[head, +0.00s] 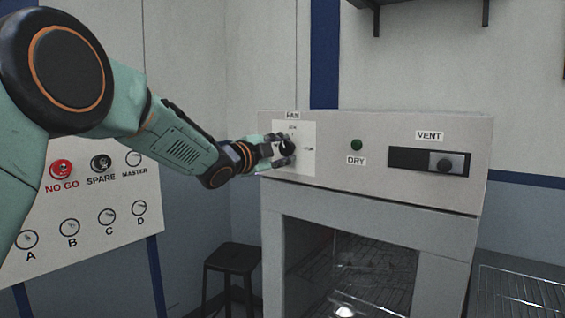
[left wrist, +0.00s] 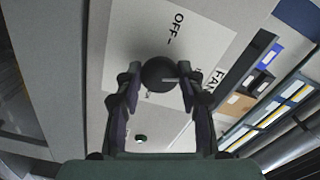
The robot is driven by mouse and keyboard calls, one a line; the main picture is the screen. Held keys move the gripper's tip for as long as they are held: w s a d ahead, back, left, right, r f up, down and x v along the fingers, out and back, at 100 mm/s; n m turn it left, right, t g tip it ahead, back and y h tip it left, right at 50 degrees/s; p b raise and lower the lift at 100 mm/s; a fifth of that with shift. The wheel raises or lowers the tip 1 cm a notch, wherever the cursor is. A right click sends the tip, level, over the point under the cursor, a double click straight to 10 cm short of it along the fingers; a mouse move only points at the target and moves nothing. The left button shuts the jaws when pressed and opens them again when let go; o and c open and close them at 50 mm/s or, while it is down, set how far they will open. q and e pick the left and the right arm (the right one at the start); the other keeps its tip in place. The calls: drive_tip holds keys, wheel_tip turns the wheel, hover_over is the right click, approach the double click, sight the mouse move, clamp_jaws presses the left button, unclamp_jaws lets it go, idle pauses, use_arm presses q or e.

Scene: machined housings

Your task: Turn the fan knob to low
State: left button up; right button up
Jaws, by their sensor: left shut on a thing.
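The fan knob (head: 289,147) is dark and round, on a white plate (head: 306,165) under a FAN label at the left of the oven's front panel. My left gripper (head: 279,149) is at the knob, shut on it. In the left wrist view the knob (left wrist: 158,73) sits between the two fingertips (left wrist: 158,82). A short pale mark shows on the knob's side toward the FAN label; I cannot tell its exact setting. OFF is readable on the plate there; the small scale words in the head view are blurred. My right gripper is out of view.
A green DRY button (head: 356,145) and a VENT slider (head: 445,164) are to the right on the same panel. A switch board (head: 85,190) stands at the left. A dark stool (head: 232,256) stands beside the oven. A shelf (head: 420,12) hangs above.

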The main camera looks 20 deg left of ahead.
use_arm(q)
drive_tip(key=shift+f+m+b, duration=0.15)
drive_tip(key=shift+m+b, duration=1.5)
drive_tip(key=shift+m, duration=0.35)
drive_tip(key=o, duration=1.2)
drive_tip(key=shift+s, duration=0.1)
drive_tip(key=v, duration=1.2)
